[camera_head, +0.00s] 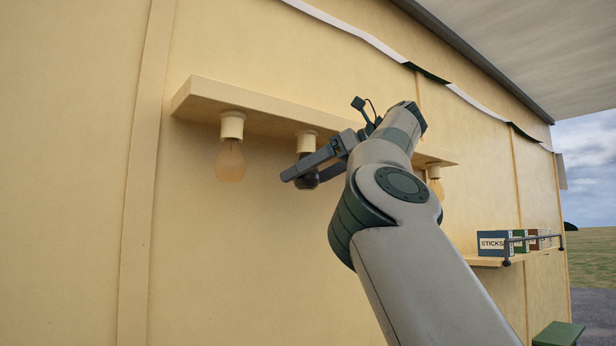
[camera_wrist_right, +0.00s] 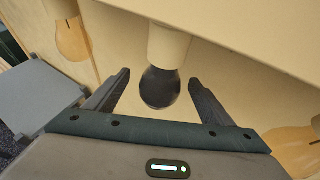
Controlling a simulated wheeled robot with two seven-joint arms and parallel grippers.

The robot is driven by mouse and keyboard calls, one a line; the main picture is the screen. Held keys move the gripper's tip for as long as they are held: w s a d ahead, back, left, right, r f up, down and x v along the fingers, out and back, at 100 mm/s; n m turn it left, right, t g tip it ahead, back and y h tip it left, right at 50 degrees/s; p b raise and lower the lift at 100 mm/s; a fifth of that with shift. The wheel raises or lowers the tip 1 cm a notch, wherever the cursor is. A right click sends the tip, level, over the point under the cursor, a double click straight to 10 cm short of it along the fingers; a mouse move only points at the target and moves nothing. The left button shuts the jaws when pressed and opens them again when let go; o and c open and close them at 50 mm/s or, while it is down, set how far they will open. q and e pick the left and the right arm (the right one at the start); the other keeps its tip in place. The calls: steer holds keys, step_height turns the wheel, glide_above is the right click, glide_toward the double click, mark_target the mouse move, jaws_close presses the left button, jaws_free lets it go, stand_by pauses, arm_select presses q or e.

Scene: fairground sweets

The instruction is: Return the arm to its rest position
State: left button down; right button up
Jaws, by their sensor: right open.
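My right gripper (camera_head: 291,179) is raised at the wall, its arm coming in from the lower right. Its jaws are open around the dark middle bulb (camera_head: 309,181). In the right wrist view the dark bulb (camera_wrist_right: 160,88) hangs upright in its white socket (camera_wrist_right: 168,46), between the two fingers of the right gripper (camera_wrist_right: 159,76), with a gap on each side. The arm hides part of the lamp board. My left gripper is not in view.
A cream lamp board (camera_head: 200,92) juts from the wall. An amber bulb (camera_head: 230,162) hangs left of the gripper; another (camera_head: 437,188) is partly hidden behind my arm. A shelf (camera_head: 484,261) at right holds a blue STICKS box (camera_head: 493,244). A green stool (camera_head: 558,334) stands below.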

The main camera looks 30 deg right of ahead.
steer(key=shift+c, duration=0.4)
steer(key=c, duration=1.1)
